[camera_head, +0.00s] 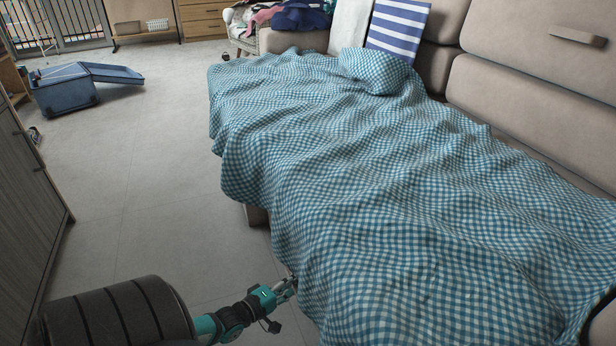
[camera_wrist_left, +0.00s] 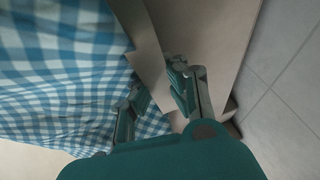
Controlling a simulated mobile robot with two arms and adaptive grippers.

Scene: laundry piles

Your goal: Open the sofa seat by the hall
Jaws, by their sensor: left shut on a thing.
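The sofa (camera_head: 535,100) is beige. A blue and white checked blanket (camera_head: 370,210) covers its seats and hangs over the front edge, hiding most of the seat fronts. My left gripper (camera_head: 291,284) is low at the near front edge of the sofa, beside the hanging blanket. In the left wrist view my left gripper (camera_wrist_left: 155,98) is shut on a beige strip (camera_wrist_left: 146,50) at the sofa front, which looks like a seat handle. The blanket hangs close against one finger. My right gripper is not in view.
Clothes (camera_head: 300,15) are piled beyond. An open blue suitcase (camera_head: 66,92) lies on the floor at the far left. A grey cabinet (camera_head: 28,200) stands left; the tiled floor between is clear.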

